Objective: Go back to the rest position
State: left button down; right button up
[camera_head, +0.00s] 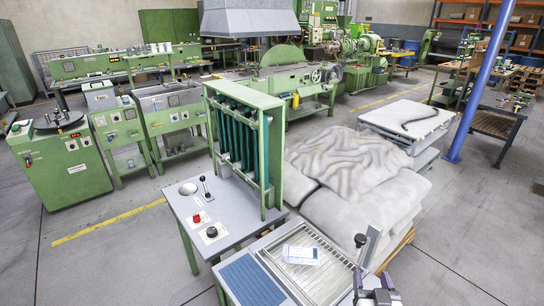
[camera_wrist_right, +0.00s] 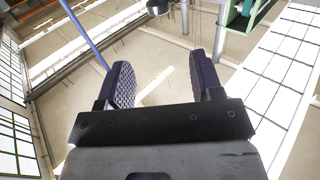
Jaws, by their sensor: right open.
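My right gripper (camera_head: 378,290) shows at the bottom edge of the head view, right of centre, partly cut off by the frame. It is in front of the grey tray top of the near green-legged bench. In the right wrist view its two dark, ridged fingers (camera_wrist_right: 163,82) stand apart with nothing between them. That wrist camera looks up at the ceiling. My left gripper is not seen in either view.
The bench (camera_head: 213,222) with a green frame (camera_head: 275,160) and a tray holding a white-and-blue item (camera_head: 301,254) is close. Covered grey sacks (camera_head: 350,208) lie beyond it. A blue post (camera_head: 482,80) stands right. Floor (camera_head: 455,235) at the right is clear.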

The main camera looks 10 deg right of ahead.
jog(key=s+a+f+n+g+y, duration=0.3)
jog(key=s+a+f+g+y, duration=0.3)
jog(key=s+a+f+g, duration=0.25)
jog(key=s+a+f+n+g, duration=0.2)
jog(key=s+f, duration=0.3)
jog(key=s, duration=0.4)
jog(key=s+a+f+n+g, duration=0.1)
jog(key=s+a+f+g, duration=0.2)
jog(key=s, duration=0.7)
notch_tip(320, 180, up, 30)
jog(key=d+p, duration=0.1)
jog(key=p, duration=3)
jog(key=shift+s+d+y, duration=0.2)
jog(key=shift+s+y, duration=0.05)
jog(key=shift+y, duration=0.05)
